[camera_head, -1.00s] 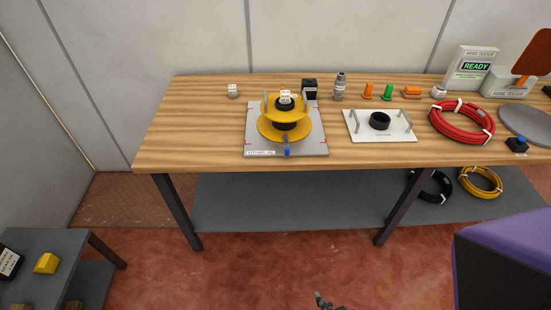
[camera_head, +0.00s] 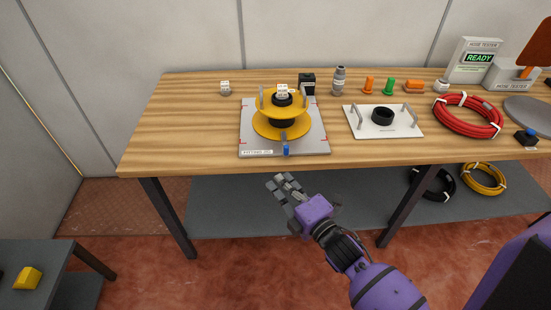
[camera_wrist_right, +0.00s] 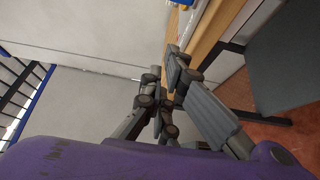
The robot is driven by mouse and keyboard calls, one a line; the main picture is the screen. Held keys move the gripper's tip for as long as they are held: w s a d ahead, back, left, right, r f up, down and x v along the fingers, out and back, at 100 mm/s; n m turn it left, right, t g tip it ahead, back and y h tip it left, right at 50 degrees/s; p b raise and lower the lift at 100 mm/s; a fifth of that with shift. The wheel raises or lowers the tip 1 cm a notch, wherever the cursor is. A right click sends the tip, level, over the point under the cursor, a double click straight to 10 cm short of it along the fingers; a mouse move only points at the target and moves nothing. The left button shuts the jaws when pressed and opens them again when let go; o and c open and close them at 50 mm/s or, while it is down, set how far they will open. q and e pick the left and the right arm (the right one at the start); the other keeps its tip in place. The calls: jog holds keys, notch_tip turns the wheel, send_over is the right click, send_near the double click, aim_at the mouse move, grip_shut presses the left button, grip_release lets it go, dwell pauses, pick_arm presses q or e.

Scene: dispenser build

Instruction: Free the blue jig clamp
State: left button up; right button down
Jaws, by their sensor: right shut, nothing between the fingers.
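The blue jig clamp (camera_head: 286,150) is a small blue lever at the front edge of the grey fitting jig plate (camera_head: 317,146) on the table. A yellow spool (camera_head: 287,127) stands on the plate behind the clamp, with a white connector piece (camera_head: 282,90) on top. My right gripper (camera_head: 281,183) is in front of the table's front edge, below and apart from the clamp. Its fingers are shut and empty; they also show in the right wrist view (camera_wrist_right: 166,90). My left gripper is not in view.
A white plate with a black ring (camera_head: 382,116) lies right of the jig. A red hose coil (camera_head: 468,115) and the hose tester (camera_head: 477,62) are farther right. Small orange and green fittings (camera_head: 388,88) stand at the back.

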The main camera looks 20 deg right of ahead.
jog(key=x, duration=1)
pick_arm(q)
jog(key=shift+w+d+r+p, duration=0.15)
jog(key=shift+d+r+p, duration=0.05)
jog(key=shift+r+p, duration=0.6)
pick_arm(e)
jog(key=d, duration=0.4)
jog(key=shift+s, duration=0.2)
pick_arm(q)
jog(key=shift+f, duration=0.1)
pick_arm(e)
jog(key=shift+d, duration=0.15)
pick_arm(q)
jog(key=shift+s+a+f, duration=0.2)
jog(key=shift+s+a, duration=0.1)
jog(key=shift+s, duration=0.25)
pick_arm(e)
jog(key=shift+s+d+n+y, duration=0.2)
jog(key=shift+n+y, duration=0.1)
jog(key=shift+y, duration=0.2)
